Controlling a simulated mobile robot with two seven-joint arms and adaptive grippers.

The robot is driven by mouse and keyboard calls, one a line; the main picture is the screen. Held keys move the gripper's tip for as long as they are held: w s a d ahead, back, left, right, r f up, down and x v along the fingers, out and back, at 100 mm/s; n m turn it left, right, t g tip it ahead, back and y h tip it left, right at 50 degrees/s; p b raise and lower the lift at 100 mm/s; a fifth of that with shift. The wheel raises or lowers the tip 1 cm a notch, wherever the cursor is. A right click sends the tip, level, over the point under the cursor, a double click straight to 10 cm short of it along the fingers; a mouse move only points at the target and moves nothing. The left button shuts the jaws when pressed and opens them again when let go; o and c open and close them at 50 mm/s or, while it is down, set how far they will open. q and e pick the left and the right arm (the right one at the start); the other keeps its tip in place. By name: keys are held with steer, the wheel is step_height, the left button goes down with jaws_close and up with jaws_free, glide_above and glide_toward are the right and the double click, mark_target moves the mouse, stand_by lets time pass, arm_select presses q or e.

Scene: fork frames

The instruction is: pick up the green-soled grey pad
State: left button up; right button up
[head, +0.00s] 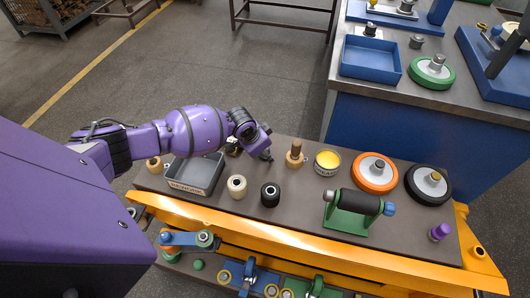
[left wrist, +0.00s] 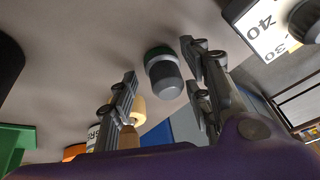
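The green-soled grey pad (left wrist: 166,80) shows in the left wrist view as a short dark grey cylinder with a green band at its base on the bench top. My left gripper (left wrist: 158,60) is open, its two fingers on either side of the pad in that view, with gaps visible. In the head view my left gripper (head: 264,155) reaches down over the back edge of the bench, left of a wooden peg (head: 295,155). I cannot make out the pad there; the purple arm and gripper seem to hide it. My right gripper is in neither view.
A grey tray (head: 209,185), a cream roller (head: 237,186) and a black roller (head: 270,194) stand near the gripper. A yellow-topped can (head: 327,162), an orange wheel (head: 375,172), a black wheel (head: 428,184) and a green roller stand (head: 345,222) lie further right.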

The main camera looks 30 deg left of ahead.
arm_select(q)
jaws_close()
steer(key=shift+r, duration=0.35)
step_height(320, 180, up, 2)
steer(key=shift+w+r+p, duration=0.1)
steer(key=shift+p, duration=0.2)
steer(key=s+r+p, duration=0.2)
steer(key=s+r, duration=0.8)
steer(key=s, duration=0.4)
steer(key=shift+d, duration=0.4)
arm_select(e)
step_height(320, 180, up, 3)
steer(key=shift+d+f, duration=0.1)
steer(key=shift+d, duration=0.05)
arm_select(q)
steer(key=shift+s, duration=0.1)
